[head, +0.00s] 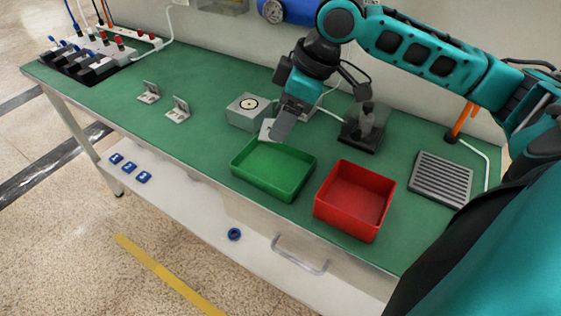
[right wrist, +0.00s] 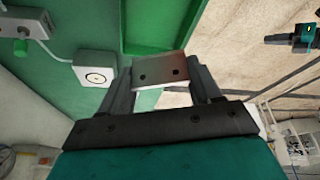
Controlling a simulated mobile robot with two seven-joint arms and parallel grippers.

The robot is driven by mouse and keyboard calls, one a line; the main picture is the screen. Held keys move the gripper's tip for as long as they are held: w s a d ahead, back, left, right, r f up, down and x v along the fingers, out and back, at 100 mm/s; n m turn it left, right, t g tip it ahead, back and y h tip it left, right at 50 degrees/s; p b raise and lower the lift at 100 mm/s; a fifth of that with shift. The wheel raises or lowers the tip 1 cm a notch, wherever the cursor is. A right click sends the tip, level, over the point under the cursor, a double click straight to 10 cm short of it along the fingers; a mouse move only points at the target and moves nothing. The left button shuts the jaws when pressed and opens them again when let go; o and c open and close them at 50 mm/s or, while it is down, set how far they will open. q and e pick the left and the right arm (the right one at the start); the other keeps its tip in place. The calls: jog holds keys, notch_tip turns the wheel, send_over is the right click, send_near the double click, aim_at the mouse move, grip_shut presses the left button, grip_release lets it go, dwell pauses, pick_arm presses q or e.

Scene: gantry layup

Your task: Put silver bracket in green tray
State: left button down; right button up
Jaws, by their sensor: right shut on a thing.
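My right gripper (head: 277,133) is shut on a silver bracket (head: 267,128), held just behind the back rim of the green tray (head: 273,192). In the right wrist view the bracket (right wrist: 160,70) shows as a plate with two holes between the two fingers. The green tray is empty. Two more silver brackets, one farther back (head: 149,92) and one nearer (head: 178,109), stand on the green bench top to the left.
An empty red tray (head: 354,199) stands right of the green one. A grey box with a round top mark (head: 247,110) is close behind the held bracket. A dark fixture (head: 364,128) and a ribbed grey plate (head: 441,179) stand right.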

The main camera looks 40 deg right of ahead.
notch_tip(320, 180, down, 10)
jog(key=shift+f+b, duration=0.15)
jog(key=shift+b, duration=0.75)
jog(key=shift+f, duration=0.35)
jog(key=shift+f, duration=0.1)
jog(key=o, duration=0.9)
jog(key=shift+r, duration=0.4)
jog(key=p+v, duration=0.2)
jog(key=v, duration=0.9)
jog(key=shift+s+r, duration=0.1)
jog(key=shift+r, duration=0.1)
jog(key=shift+d, duration=0.1)
